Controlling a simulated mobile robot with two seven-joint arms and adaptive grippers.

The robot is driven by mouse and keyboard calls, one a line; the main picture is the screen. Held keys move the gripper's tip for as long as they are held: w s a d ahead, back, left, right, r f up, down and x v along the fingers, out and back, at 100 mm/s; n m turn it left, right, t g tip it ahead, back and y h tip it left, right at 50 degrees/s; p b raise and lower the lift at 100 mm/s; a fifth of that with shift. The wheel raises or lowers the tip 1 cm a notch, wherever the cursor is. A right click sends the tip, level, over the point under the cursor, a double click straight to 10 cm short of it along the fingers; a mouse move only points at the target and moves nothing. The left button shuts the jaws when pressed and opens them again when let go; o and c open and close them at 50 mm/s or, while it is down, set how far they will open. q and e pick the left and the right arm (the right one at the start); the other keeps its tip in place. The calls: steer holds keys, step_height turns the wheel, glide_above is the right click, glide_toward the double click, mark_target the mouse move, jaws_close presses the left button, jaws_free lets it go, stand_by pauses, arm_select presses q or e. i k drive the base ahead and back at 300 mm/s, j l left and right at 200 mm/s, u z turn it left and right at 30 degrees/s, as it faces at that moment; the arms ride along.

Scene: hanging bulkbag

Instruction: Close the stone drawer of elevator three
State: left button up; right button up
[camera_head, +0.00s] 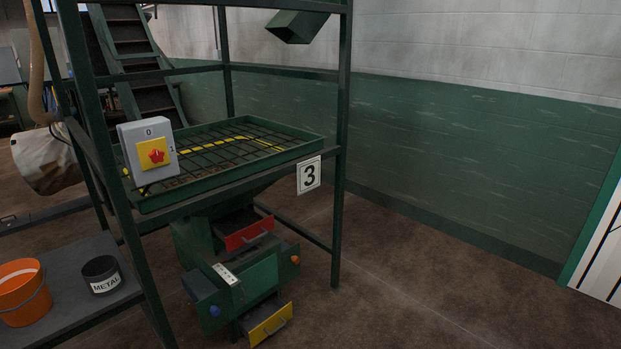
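A yellow-fronted drawer (270,325) sticks out low at the front. A grey-green box part (201,286) juts out at the left. A small white label (225,274) is on the housing, too small to read. I cannot tell which drawer is the stone drawer. Neither of my grippers is in view.
A grey switch box (148,150) with a red knob hangs on the green frame. An orange bucket (24,291) and a black "METAL" can (102,275) stand on a grey bench (78,254) at the left. The brown floor (420,285) is clear at the right.

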mark_target(263, 323)
steer(key=i+l+z, duration=0.15)
steer(key=i, duration=1.55)
